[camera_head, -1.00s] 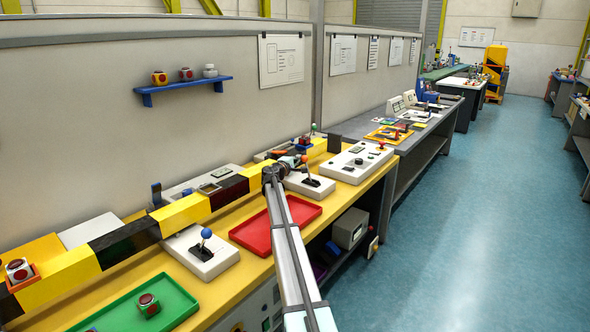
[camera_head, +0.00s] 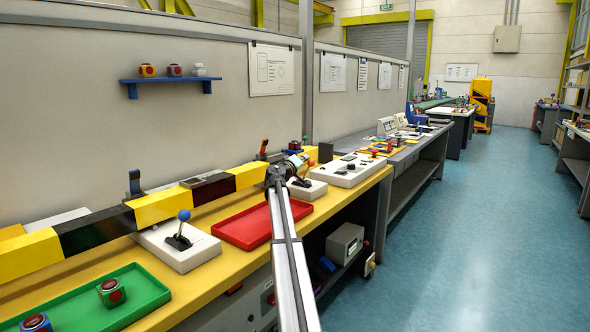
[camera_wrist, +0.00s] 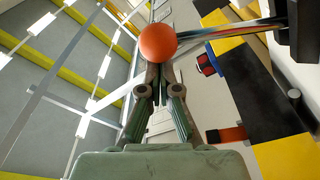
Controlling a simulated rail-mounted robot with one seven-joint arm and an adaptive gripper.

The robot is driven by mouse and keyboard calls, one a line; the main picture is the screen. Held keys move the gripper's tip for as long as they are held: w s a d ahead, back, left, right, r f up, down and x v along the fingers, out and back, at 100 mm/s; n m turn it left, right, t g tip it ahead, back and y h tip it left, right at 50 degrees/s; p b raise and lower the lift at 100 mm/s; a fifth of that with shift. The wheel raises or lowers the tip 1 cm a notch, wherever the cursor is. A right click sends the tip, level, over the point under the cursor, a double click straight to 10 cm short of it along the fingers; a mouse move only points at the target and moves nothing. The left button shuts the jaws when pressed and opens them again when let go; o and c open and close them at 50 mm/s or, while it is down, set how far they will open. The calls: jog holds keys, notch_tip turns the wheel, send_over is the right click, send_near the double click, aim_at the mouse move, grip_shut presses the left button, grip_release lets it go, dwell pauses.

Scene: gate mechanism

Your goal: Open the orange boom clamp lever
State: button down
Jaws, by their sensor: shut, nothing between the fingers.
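The orange boom clamp lever (camera_head: 262,150), with a dark tip, stands upright behind the yellow-and-black boom (camera_head: 155,208), just left of my gripper (camera_head: 298,163). In the wrist view the lever (camera_wrist: 232,134) shows to the right and below my fingers, clear of them, beside the boom's black section (camera_wrist: 262,100). My gripper (camera_wrist: 160,80) is shut and empty. An orange ball knob (camera_wrist: 158,42) on a rod shows at its fingertips; contact cannot be told. In the head view my arm partly hides the gripper.
A blue lever (camera_head: 134,183) stands further left on the boom. A blue-knobbed joystick box (camera_head: 178,242), a red tray (camera_head: 250,230) and a green tray (camera_head: 140,295) lie along the yellow bench. An orange-red knob (camera_head: 311,162) stands right of my gripper. The aisle floor on the right is clear.

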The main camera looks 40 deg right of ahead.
jog(key=shift+s+d+f+b, duration=0.15)
jog(key=shift+s+f+b, duration=0.1)
jog(key=shift+s+b, duration=0.45)
jog(key=shift+s, duration=0.15)
jog(key=shift+s+f, duration=0.1)
